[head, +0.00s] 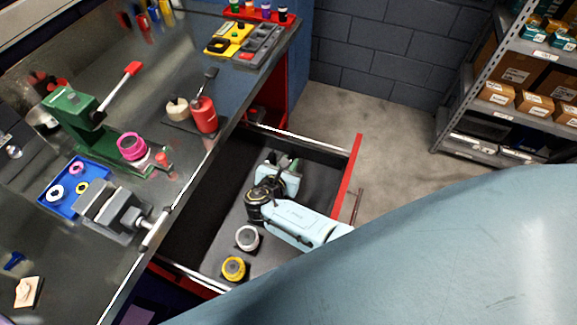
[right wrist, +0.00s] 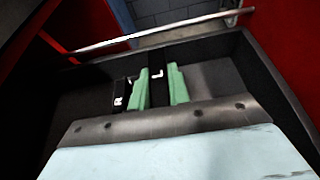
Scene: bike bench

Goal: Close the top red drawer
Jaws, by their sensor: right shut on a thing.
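The red drawer (head: 352,170) is pulled far out from the bench, its red front at the right and its dark inside exposed. A thin bar handle (head: 357,207) shows outside the front. My right gripper (head: 291,163) is inside or low over the drawer, near its far side. In the right wrist view its green fingers (right wrist: 160,88) are shut on a dark block marked L (right wrist: 157,68). A second dark piece marked R (right wrist: 120,95) is beside them. My left gripper is not in view.
A white roll (head: 247,238) and a yellow roll (head: 234,268) are in the drawer. The bench top (head: 75,250) holds a green press (head: 75,112), a vise (head: 112,212) and a blue tray (head: 65,203). Shelves (head: 470,100) stand at the right, with clear floor (head: 385,125) between.

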